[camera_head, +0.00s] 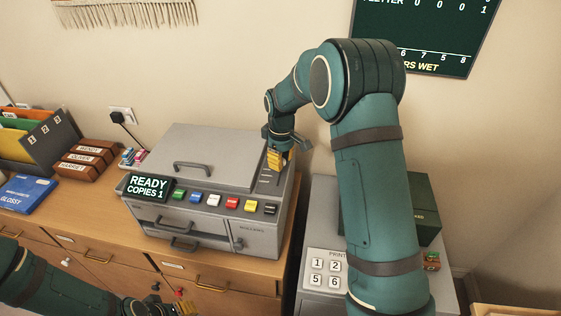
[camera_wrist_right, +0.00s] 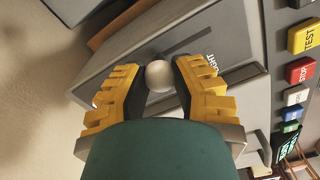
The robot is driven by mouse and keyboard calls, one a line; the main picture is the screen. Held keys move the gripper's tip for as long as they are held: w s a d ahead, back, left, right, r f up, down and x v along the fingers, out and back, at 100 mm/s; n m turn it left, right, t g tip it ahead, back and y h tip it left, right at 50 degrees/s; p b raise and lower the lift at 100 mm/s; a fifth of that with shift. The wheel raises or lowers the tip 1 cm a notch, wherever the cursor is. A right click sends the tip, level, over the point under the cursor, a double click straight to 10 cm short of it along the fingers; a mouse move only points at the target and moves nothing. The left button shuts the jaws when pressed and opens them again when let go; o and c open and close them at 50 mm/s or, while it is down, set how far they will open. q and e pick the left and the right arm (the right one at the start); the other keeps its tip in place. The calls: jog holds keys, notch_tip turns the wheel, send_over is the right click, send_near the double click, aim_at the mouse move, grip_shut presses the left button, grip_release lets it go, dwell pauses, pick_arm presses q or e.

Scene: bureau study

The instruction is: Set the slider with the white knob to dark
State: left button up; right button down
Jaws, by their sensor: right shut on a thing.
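The copier (camera_head: 190,150) is a grey machine on the wooden cabinet. The white slider knob (camera_wrist_right: 160,76) sits between the yellow fingers of my right gripper (camera_wrist_right: 160,82) in the right wrist view, and the gripper is shut on it. A dark slot runs from the knob to the upper right. A partly hidden label ending in "GHT" is printed beside the slot. In the head view my right gripper (camera_head: 278,158) is over the slider panel at the copier's right, hiding the knob. My left gripper (camera_head: 180,308) is low at the bottom edge, partly cut off.
The copier's display (camera_head: 148,188) reads "READY COPIES 1". A row of coloured buttons (camera_head: 215,199) runs along its front. A grey unit with number keys (camera_head: 325,268) and a green box (camera_head: 415,210) stand to the right. Files and a blue pack (camera_head: 25,192) lie left.

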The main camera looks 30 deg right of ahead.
jog(key=shift+w+d, duration=0.1)
jog(key=c, duration=1)
grip_release()
jog(key=o, duration=0.3)
jog(key=shift+w+d, duration=0.1)
jog(key=shift+w, duration=0.05)
notch_tip(320, 180, up, 12)
